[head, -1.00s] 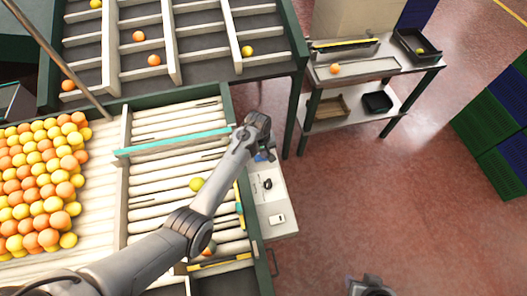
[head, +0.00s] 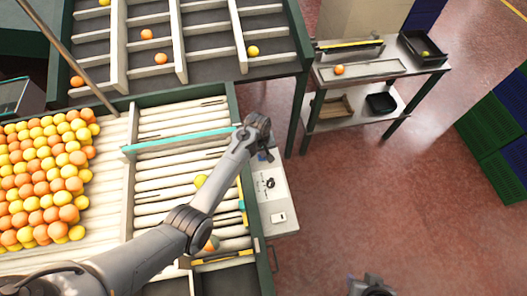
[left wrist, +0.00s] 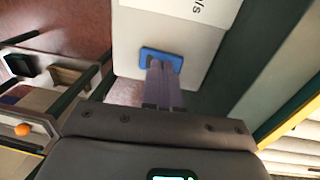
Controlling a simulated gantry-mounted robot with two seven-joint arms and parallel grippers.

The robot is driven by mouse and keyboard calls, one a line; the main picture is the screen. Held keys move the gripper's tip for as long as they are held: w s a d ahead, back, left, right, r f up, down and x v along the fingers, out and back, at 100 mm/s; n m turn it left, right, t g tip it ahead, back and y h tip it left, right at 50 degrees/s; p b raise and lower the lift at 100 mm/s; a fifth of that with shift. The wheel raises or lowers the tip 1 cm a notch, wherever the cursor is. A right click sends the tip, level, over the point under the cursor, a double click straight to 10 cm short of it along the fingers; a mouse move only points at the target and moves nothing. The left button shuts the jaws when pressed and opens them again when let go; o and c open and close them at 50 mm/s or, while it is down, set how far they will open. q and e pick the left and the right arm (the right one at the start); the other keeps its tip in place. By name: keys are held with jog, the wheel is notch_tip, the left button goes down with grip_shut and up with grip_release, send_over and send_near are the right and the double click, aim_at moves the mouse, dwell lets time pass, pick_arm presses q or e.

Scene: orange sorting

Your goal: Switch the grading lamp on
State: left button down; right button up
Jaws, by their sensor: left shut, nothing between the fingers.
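A pale control box (head: 281,228) is fixed at the right side of the roller table, with a dark round knob (head: 270,184) and a small light switch plate (head: 279,217) on its face. My left gripper (head: 265,154) is over the far end of this box. In the left wrist view, its shut fingers (left wrist: 160,68) point at a blue-framed part (left wrist: 147,53) on the pale panel (left wrist: 133,25) and cover its middle. I cannot tell whether they touch it. No lit lamp can be made out. Part of my right gripper (head: 371,285) shows at the bottom edge; its fingers are unclear.
Many oranges and yellow fruit (head: 45,180) lie on the left of the roller table. A yellow fruit (head: 200,181) sits on the rollers beside my left arm. A side table (head: 375,73) with trays stands at back right.

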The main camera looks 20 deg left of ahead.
pick_arm(q)
jog(key=r+p, duration=0.4)
jog(key=shift+w+d+r, duration=0.1)
jog(key=shift+d, duration=0.1)
jog(key=shift+w+d+r+b, duration=0.15)
jog(key=shift+r+b, duration=0.15)
notch_tip(320, 180, up, 9)
jog(key=b, duration=0.2)
jog(key=shift+w+d, duration=0.25)
jog(key=shift+d, duration=0.2)
jog(key=shift+f, duration=0.15)
